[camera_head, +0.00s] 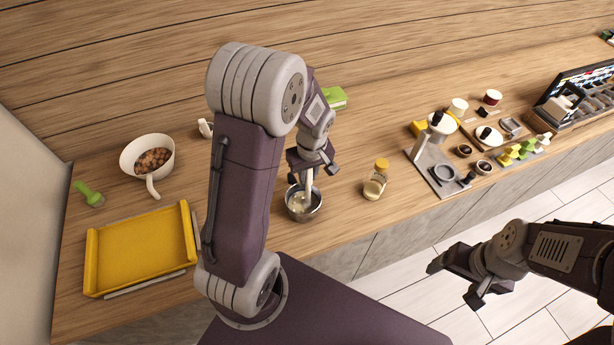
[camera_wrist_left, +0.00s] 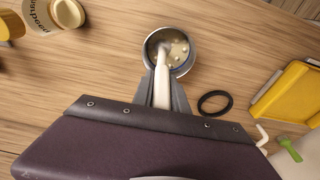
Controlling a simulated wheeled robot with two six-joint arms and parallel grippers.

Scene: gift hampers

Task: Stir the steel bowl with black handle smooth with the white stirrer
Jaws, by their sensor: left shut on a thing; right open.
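The steel bowl (camera_head: 304,213) stands on the wooden counter and also shows in the left wrist view (camera_wrist_left: 191,62). It holds a pale mixture with several small lumps. My left gripper (camera_head: 308,168) is above the bowl, shut on the white stirrer (camera_wrist_left: 169,91). The stirrer's lower end is down inside the bowl, in the mixture; its upper part is between my fingers. A black ring (camera_wrist_left: 215,92) shows beside the bowl in the wrist view; I cannot tell whether it is the bowl's handle. My right gripper (camera_head: 456,282) is open and empty, beyond the counter's front edge.
A jar with a yellow lid (camera_head: 375,187) stands close to the right of the bowl. A yellow tray (camera_head: 140,250) and a white pan of brown pieces (camera_head: 130,158) are at the left. A grey stand (camera_head: 431,170) and small containers are at the right.

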